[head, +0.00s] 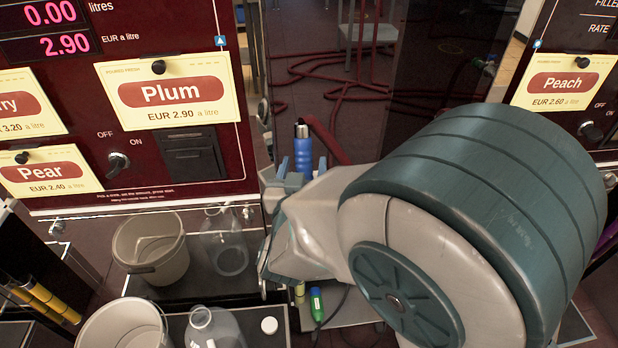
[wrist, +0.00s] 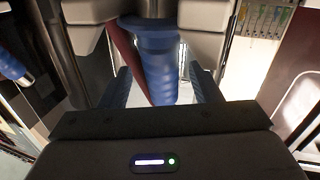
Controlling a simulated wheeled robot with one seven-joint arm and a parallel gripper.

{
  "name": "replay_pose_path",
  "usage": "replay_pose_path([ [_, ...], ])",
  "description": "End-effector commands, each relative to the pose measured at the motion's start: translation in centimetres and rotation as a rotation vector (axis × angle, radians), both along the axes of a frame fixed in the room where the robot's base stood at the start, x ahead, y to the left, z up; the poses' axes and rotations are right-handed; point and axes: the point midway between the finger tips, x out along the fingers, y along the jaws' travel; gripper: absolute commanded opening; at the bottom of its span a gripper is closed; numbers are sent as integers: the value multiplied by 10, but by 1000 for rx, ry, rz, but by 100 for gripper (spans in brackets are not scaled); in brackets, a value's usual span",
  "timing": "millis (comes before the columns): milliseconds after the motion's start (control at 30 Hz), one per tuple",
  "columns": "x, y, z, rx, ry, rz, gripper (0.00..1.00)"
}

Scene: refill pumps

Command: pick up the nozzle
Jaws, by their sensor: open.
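The nozzle (head: 303,148) shows a blue ribbed grip with a dark top, standing upright between the two pump cabinets. In the wrist view its blue grip (wrist: 155,70) is in the middle, with a dark red hose beside it on the left. My gripper (head: 301,168) is open, its two blue fingers on either side of the grip. The wrist view also shows my gripper (wrist: 160,88) with a gap on both sides of the grip. My wrist and arm hide the nozzle's lower part in the head view.
A beige bucket (head: 150,250) and a clear jug (head: 224,245) stand on the left shelf. Another bucket (head: 122,325) and a clear bottle (head: 212,328) stand nearer. Red hoses (head: 350,85) lie on the floor behind.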

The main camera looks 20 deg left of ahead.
Motion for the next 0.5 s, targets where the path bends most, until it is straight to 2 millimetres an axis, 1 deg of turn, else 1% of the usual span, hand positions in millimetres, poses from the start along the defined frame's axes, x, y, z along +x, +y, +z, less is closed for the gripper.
replay_pose_path([
  [33, 9, 3, 1, 1, -3, -2, 57],
  [100, 19, 7, 3, 1, -3, -3, 57],
  [233, 33, 11, 2, 0, -1, -2, 57],
  [333, 37, 11, 2, 0, -1, -2, 57],
  [500, 37, 12, 3, 0, 0, -1, 57],
])
